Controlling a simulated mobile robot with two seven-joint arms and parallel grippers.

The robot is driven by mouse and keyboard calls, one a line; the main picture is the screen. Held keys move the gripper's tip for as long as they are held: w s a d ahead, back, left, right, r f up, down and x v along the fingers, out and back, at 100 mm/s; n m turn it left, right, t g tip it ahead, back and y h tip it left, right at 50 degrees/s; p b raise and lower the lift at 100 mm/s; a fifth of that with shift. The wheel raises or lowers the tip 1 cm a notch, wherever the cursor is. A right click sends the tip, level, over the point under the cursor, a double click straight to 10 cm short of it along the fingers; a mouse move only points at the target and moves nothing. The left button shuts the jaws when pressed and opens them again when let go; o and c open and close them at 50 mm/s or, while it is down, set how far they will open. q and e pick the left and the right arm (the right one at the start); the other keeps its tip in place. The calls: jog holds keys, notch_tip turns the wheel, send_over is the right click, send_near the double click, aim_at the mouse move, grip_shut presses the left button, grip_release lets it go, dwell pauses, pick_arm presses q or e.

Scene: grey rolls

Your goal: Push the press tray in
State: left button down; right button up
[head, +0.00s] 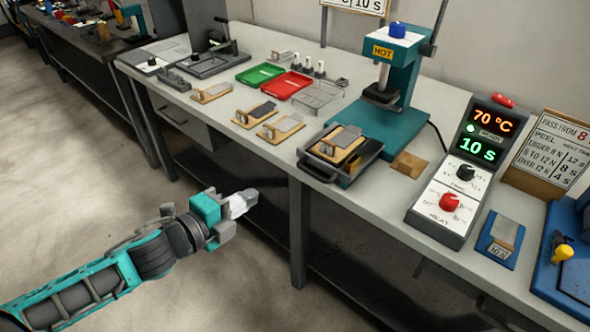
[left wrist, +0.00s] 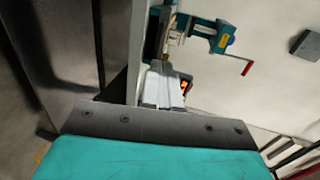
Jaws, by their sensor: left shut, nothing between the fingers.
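The press tray (head: 322,174) is a dark tray with a front handle, sticking out from the front of the teal heat press (head: 405,125) toward the bench edge. A wooden block with a grey top piece (head: 338,141) sits on the tray. My left gripper (head: 243,204) is shut and empty, in front of the bench edge and to the left of the tray, clear of it. In the left wrist view its pale fingers (left wrist: 163,90) are together, and the teal press (left wrist: 200,30) shows beyond them. My right gripper is not in view.
A control box (head: 455,170) reading 70 °C and 10 S stands right of the press. Green (head: 260,75) and red (head: 287,85) trays, a wire rack (head: 318,94) and several wooden blocks lie to the left. The floor before the bench is open.

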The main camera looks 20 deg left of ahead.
aim_at(300, 168)
pick_arm(q)
jog(key=x, duration=1.3)
jog(key=shift+w+d+f+b, duration=0.1)
jog(key=shift+w+d+b, duration=0.05)
jog(key=shift+w+b, duration=0.2)
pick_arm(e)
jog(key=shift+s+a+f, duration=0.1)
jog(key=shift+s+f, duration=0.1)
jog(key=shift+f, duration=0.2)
